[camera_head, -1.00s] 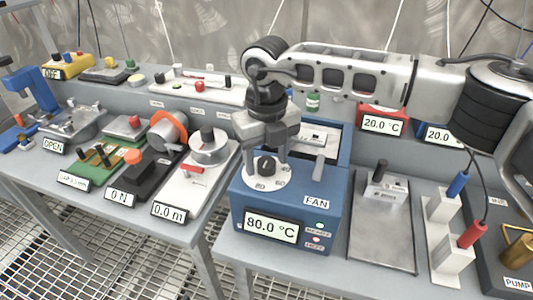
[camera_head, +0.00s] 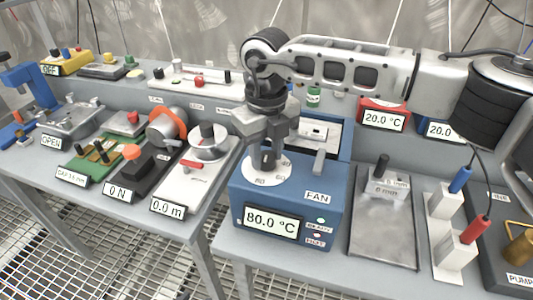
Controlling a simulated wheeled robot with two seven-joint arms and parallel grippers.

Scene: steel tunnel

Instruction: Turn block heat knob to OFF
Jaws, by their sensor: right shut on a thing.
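The block heater is a blue box (camera_head: 240,188) with a display reading 80.0 °C (camera_head: 273,223) and a FAN label. On its top is a white round dial plate (camera_head: 248,172) with printed numbers. The black knob stands on this plate and is mostly hidden behind my fingers. My right gripper (camera_head: 265,163) reaches down from above, its fingers shut around the knob. Which mark the knob points to cannot be told. My left gripper is not in view.
A grey lever (camera_head: 319,161) stands on the box just right of my gripper. A metal plate device (camera_head: 382,235) and a white stand with blue and red plugs (camera_head: 447,235) lie to the right. Several instruments fill the left bench, with a gap between benches.

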